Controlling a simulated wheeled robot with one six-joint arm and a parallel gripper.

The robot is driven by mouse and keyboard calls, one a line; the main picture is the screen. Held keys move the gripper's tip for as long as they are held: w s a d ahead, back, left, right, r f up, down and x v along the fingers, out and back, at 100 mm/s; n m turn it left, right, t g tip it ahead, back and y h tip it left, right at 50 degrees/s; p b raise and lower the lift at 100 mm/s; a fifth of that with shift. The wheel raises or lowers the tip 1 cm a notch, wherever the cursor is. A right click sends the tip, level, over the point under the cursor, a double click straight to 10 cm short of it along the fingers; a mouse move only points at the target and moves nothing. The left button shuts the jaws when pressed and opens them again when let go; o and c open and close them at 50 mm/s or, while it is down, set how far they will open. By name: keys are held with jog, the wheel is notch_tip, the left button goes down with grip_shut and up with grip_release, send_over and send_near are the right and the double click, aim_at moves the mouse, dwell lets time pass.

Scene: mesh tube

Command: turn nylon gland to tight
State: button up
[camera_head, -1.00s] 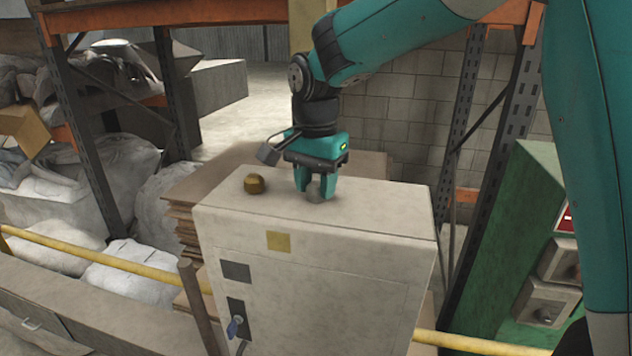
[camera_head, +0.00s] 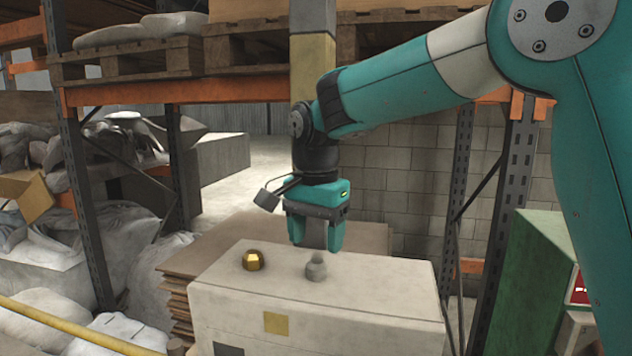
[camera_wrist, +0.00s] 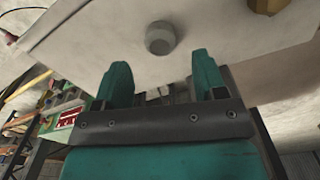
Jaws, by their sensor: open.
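The grey gland (camera_head: 316,269), which I take for the nylon one, stands upright on the top of a pale cabinet (camera_head: 385,290). It also shows in the wrist view (camera_wrist: 160,38), just beyond and between the fingertips. My gripper (camera_head: 318,244) is open and empty, pointing down just above the gland. In the wrist view my gripper's two teal fingers (camera_wrist: 160,64) are spread apart with nothing between them. Whether the gland is tight cannot be told.
A brass gland (camera_head: 253,260) stands on the cabinet top left of the grey one and shows at the wrist view's upper right (camera_wrist: 268,5). Stacked boards (camera_head: 178,290) lie left of the cabinet. A green cabinet (camera_head: 535,265) stands at right, and a rack upright (camera_head: 462,200) behind.

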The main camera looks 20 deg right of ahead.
aim_at(316, 262)
notch_tip(316, 262, up, 13)
jog(key=b, duration=0.1)
jog(key=shift+s+f, duration=0.15)
dwell(0.4)
